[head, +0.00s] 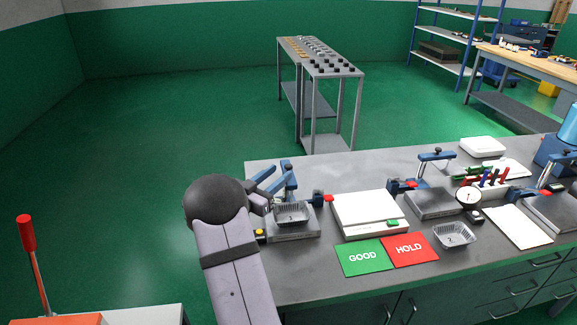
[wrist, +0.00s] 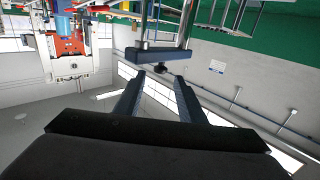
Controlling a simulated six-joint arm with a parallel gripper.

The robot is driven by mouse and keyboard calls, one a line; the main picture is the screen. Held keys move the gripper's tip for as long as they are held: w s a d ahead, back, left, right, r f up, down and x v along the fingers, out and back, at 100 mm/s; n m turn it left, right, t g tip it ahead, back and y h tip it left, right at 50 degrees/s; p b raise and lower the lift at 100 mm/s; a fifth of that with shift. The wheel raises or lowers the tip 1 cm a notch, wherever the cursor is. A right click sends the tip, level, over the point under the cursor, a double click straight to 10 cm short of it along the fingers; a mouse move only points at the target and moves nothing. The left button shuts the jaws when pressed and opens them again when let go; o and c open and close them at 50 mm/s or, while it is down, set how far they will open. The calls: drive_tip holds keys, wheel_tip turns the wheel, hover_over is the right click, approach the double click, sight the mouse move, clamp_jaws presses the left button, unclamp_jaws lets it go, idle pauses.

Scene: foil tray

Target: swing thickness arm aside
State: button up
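The thickness arm (wrist: 158,54) is a blue-grey bar on upright posts in the wrist view, with a dark knob (wrist: 160,68) beside it. In the head view this blue arm (head: 289,178) stands at the left station, partly hidden behind my gripper (head: 275,179). My gripper's two fingers are apart in the wrist view (wrist: 160,76), with the knob between their tips; gaps show on both sides. Below, a foil tray marked 1 (head: 293,221) sits on the station's grey plate (head: 296,237).
A white scale (head: 366,211) stands right of the station, with green GOOD (head: 363,258) and red HOLD (head: 409,249) mats in front. A second foil tray (head: 455,235) lies right of them. Another blue-armed fixture (head: 436,156) and a dial (head: 469,196) stand farther right.

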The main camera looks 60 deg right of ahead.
sight(286, 167)
drive_tip(key=shift+d+p, duration=1)
drive_tip(key=shift+d, duration=2.2)
clamp_jaws()
